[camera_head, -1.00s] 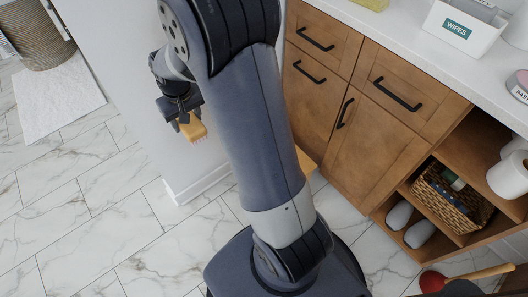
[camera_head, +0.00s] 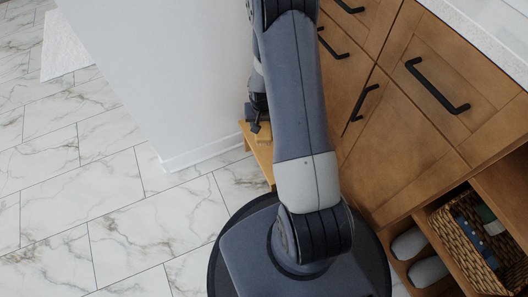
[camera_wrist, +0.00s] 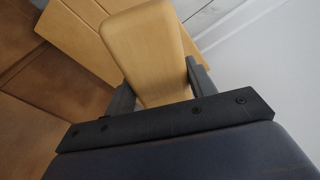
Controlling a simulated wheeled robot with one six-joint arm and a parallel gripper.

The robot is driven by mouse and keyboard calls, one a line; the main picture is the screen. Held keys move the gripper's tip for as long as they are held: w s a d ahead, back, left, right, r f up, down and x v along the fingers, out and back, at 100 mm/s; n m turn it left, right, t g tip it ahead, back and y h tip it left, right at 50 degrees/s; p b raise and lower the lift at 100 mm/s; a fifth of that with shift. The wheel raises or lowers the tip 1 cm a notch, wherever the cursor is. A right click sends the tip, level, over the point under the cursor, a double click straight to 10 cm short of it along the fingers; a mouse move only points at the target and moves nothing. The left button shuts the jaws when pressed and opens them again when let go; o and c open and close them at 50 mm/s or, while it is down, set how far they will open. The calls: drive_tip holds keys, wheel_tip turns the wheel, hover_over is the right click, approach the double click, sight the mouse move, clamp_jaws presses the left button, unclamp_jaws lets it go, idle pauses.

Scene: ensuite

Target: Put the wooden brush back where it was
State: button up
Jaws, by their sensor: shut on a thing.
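The wooden brush (camera_wrist: 145,45) fills the top middle of the wrist view, its pale smooth wood between the two dark fingers of my gripper (camera_wrist: 160,88). The fingers are shut on it. In the head view my gripper (camera_head: 257,125) is low, left of my arm, partly hidden by it. A small part of the brush (camera_head: 263,136) shows below the fingers, over a light wooden stool or shelf (camera_head: 255,155). I cannot tell whether the brush touches that surface. The brush's bristles are hidden.
The slatted light wood (camera_wrist: 85,30) lies behind the brush in the wrist view. A white wall (camera_head: 170,80) stands close on the left. A brown cabinet (camera_head: 400,150) with black handles is close on the right. A woven basket (camera_head: 480,240) sits on its lower shelf.

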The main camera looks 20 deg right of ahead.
wheel_tip(320, 180, down, 11)
drive_tip(key=b, duration=0.4)
drive_tip(key=shift+s+d+f, duration=0.1)
drive_tip(key=shift+s+d, duration=0.05)
drive_tip(key=shift+f+b, duration=0.25)
drive_tip(key=shift+b, duration=0.1)
drive_tip(key=o, duration=0.9)
drive_tip(key=shift+r, duration=0.1)
drive_tip(key=shift+o, duration=0.2)
drive_tip(key=shift+r, duration=0.1)
drive_tip(key=r+p, duration=0.2)
drive_tip(key=r, duration=0.2)
drive_tip(key=s+r+p, duration=0.1)
drive_tip(key=r, duration=0.3)
drive_tip(key=r+p, duration=0.2)
drive_tip(key=r, duration=0.2)
drive_tip(key=shift+s+a+p, duration=0.2)
drive_tip(key=shift+a+p, duration=0.1)
drive_tip(key=shift+f, duration=0.1)
